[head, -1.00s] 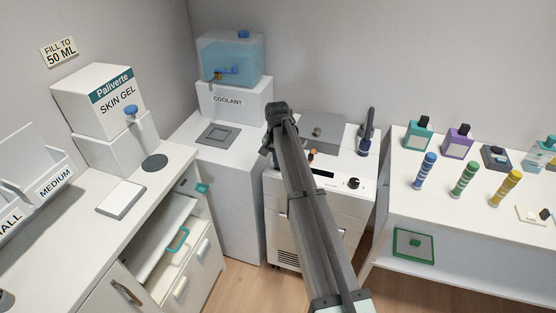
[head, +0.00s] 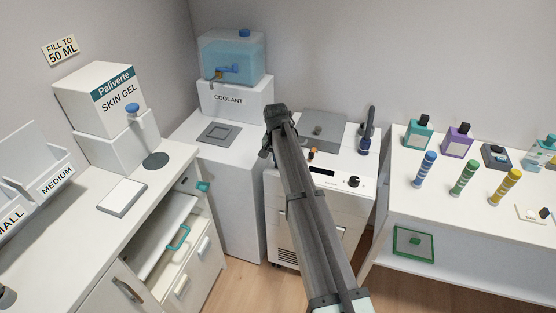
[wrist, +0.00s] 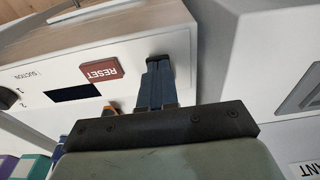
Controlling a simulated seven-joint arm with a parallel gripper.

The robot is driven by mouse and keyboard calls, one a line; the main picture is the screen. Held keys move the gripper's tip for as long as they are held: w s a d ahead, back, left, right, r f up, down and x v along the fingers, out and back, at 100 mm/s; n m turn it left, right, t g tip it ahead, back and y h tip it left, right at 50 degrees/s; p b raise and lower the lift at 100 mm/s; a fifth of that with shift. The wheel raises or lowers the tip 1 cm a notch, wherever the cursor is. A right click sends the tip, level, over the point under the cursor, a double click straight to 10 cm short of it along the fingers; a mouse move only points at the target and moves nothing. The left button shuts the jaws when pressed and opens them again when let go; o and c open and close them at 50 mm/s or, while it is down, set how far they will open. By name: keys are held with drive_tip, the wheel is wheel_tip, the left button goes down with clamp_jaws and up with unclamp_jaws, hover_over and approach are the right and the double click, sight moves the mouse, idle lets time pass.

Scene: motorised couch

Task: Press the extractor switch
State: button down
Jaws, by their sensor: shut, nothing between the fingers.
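The white extractor unit stands at the back wall, with its control panel (head: 336,176) on the upper front. In the wrist view the panel (wrist: 38,88) shows upside down, with SUCTION lettering, a dark display (wrist: 73,93) and a red RESET button (wrist: 102,71). My gripper (wrist: 157,68) is shut and empty, its blue-grey fingers together against or just in front of the panel, beside RESET. A black piece at the fingertips may be the switch or part of the fingers; I cannot tell. Contact is unclear. In the head view my arm hides the fingers and the panel's left part.
A black knob (head: 354,181) sits on the panel's right side. The coolant cabinet (head: 230,190) stands close on the left, the bottle table (head: 450,200) on the right. A drawer (head: 170,235) is open.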

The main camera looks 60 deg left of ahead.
drive_tip(key=shift+w+a+f, duration=0.25)
drive_tip(key=shift+w+a, duration=0.25)
drive_tip(key=shift+w, duration=0.2)
drive_tip(key=shift+r, duration=0.1)
drive_tip(key=shift+r, duration=0.35)
wheel_tip(320, 180, up, 14)
drive_tip(key=s+d, duration=0.1)
drive_tip(key=s, duration=0.1)
drive_tip(key=shift+d+f, duration=0.2)
drive_tip(key=shift+d, duration=0.15)
